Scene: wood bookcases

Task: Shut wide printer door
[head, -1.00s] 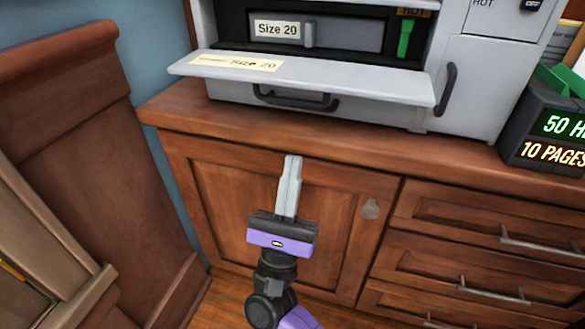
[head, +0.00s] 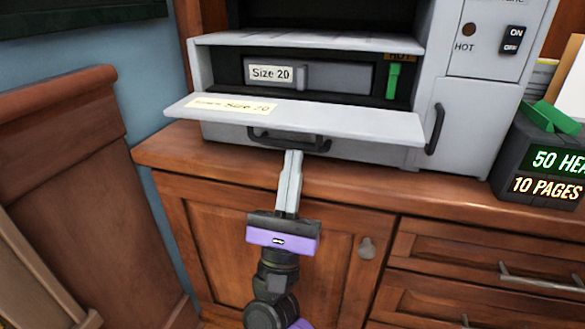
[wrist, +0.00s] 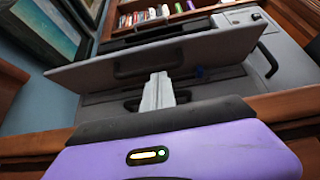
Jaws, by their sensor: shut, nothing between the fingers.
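The wide printer door (head: 300,115) is a light grey flap with a "Size 20" label, folded down open at the front of the grey printer (head: 460,110). A dark handle (head: 290,138) shows just below the flap. In the wrist view the door (wrist: 205,52) spans above my gripper as a tilted grey panel.
A wooden counter (head: 440,187) with cabinet doors and drawers carries the printer. A dark box with lit text (head: 550,165) stands at the right. A wooden panel (head: 70,180) rises at the left. Framed pictures (wrist: 50,35) hang on the blue wall.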

